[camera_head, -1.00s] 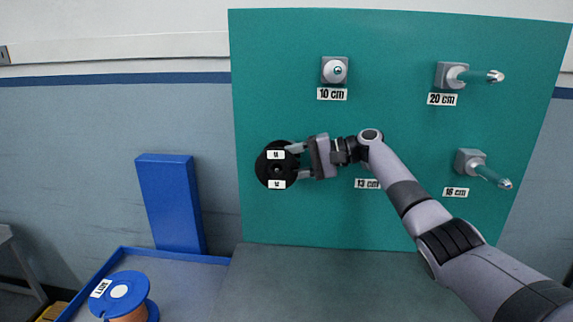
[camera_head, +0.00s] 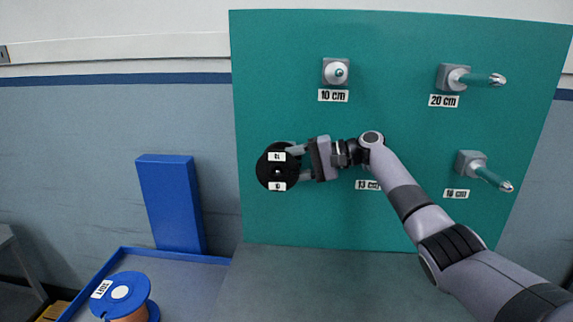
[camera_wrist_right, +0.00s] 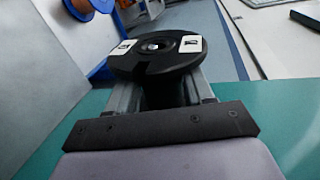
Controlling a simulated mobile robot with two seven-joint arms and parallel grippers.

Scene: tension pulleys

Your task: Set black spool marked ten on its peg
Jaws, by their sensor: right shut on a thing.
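A black spool (camera_head: 272,170) with two small white labels is held in front of the left part of the green board. The label digits are too small to read. My right gripper (camera_head: 300,164) is shut on the spool from its right side. In the right wrist view the spool (camera_wrist_right: 156,54) sits between the two fingers of the right gripper (camera_wrist_right: 160,92), its flange and center hole facing up in the picture. The peg marked 10 cm (camera_head: 337,71) is bare, up and to the right of the spool. My left gripper is not in view.
The green board (camera_head: 400,120) also has bare pegs marked 20 cm (camera_head: 480,79) and 16 cm (camera_head: 490,177); the arm hides the 13 cm peg. A blue spool (camera_head: 125,296) lies in a blue-rimmed tray (camera_head: 195,257) at lower left. A blue panel (camera_head: 170,203) stands behind it.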

